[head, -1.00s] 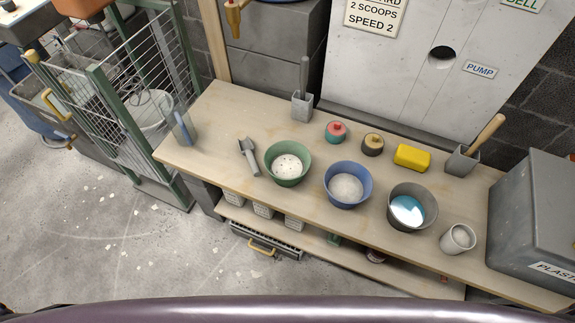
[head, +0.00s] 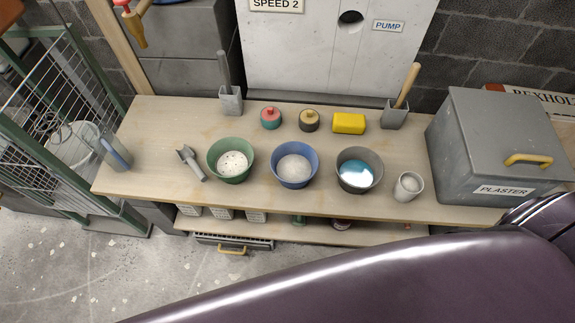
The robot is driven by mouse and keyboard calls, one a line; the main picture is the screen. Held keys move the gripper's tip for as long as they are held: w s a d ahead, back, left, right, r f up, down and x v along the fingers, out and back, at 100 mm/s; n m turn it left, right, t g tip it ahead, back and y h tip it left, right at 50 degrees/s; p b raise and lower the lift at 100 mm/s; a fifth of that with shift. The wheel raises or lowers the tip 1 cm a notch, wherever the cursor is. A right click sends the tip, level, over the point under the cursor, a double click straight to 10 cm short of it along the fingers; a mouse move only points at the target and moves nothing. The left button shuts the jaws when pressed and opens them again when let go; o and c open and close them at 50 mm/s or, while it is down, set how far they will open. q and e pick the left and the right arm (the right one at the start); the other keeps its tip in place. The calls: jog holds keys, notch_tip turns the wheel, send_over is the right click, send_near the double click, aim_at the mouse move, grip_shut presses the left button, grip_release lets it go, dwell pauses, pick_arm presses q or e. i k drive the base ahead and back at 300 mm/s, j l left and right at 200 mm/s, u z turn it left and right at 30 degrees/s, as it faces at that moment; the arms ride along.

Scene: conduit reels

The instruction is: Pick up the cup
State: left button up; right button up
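A small light-grey cup (head: 408,186) stands upright near the front right of the wooden bench (head: 140,180) in the head view. It is just right of the dark grey bucket and left of the grey plaster bin. Its top is open and its inside looks pale. Neither of my grippers shows in the view. A large dark purple arm link of mine crosses the lower right, below the bench edge, apart from the cup.
Green (head: 231,161), blue (head: 294,165) and grey (head: 359,170) buckets stand in a row, left of the cup. Behind are a yellow sponge (head: 348,123) and two lidded pots. A grey scoop (head: 191,163) lies left. The plaster bin (head: 480,150) blocks the right end.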

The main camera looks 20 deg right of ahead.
aim_at(410, 184)
jog(key=z, duration=1.25)
